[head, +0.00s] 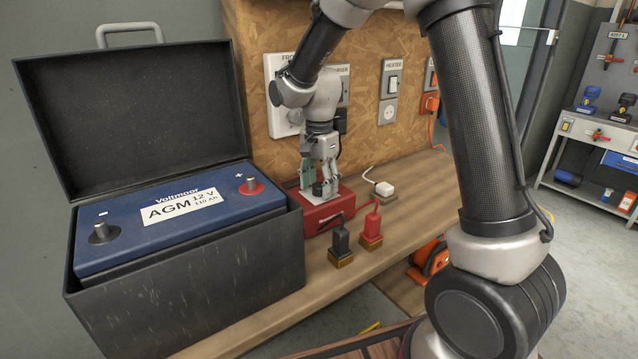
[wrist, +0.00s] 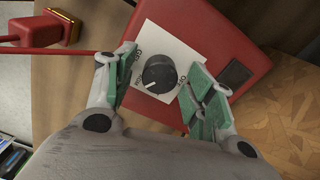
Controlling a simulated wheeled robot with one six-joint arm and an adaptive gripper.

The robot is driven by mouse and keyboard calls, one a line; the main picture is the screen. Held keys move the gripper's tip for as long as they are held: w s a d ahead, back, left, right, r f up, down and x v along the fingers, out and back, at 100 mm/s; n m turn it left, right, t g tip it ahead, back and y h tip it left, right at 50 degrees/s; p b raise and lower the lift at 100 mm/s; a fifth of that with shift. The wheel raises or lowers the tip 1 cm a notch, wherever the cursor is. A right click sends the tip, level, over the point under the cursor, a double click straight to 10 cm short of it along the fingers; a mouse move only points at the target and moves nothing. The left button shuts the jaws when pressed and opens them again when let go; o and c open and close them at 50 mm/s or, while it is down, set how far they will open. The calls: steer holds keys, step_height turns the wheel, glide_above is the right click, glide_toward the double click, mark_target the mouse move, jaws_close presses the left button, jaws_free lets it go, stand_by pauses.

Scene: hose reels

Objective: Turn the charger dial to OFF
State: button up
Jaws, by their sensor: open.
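The red charger (head: 318,213) sits on the wooden bench. In the wrist view its red body (wrist: 210,45) carries a white plate (wrist: 180,52) with a round black dial (wrist: 159,74). A white mark on the dial points to the lower left of that view. My gripper (head: 319,182) points down over the charger. In the wrist view its green-padded fingers (wrist: 162,68) are open, one on each side of the dial, with visible gaps. In the head view the fingers partly hide the dial.
A black box (head: 190,285) with its lid up holds a blue battery (head: 130,243) left of the charger. A black clamp (head: 340,238) and a red clamp (head: 372,222) stand in front of it. A white plug (head: 384,188) lies to the right. Wall panels with switches (head: 389,95) stand behind.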

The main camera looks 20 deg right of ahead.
steer(key=c, duration=1)
